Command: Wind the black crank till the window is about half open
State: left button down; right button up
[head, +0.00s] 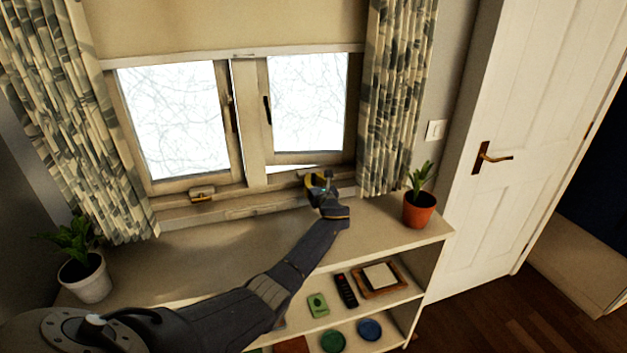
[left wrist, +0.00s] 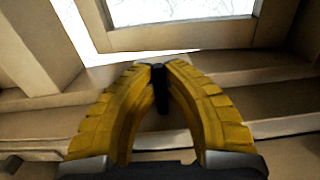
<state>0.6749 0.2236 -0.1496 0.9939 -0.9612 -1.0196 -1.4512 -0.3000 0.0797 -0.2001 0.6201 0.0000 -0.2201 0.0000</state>
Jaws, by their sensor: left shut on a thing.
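My left gripper (head: 315,182) is at the bottom rail of the right-hand window, just above the shelf top. In the left wrist view, its yellow fingers (left wrist: 158,68) are closed at the tips on the slim black crank (left wrist: 163,98), which shows between them. In the head view the gripper largely hides the crank. The right window sash (head: 352,100) stands slightly open, with a thin bright gap along its lower edge. That gap also shows in the left wrist view. The left window sash (head: 130,115) looks shut. My right gripper is in neither view.
A plant in an orange pot (head: 419,210) stands right of my gripper, and one in a white pot (head: 85,280) at the left. Patterned curtains (head: 395,90) hang beside the window. The shelf top (head: 215,245) between the pots is clear apart from my arm.

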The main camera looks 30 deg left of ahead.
pick_arm(q)
jog(key=shift+n, duration=0.3)
jog(key=c, duration=1.7)
grip_release()
jog(key=v, duration=1.2)
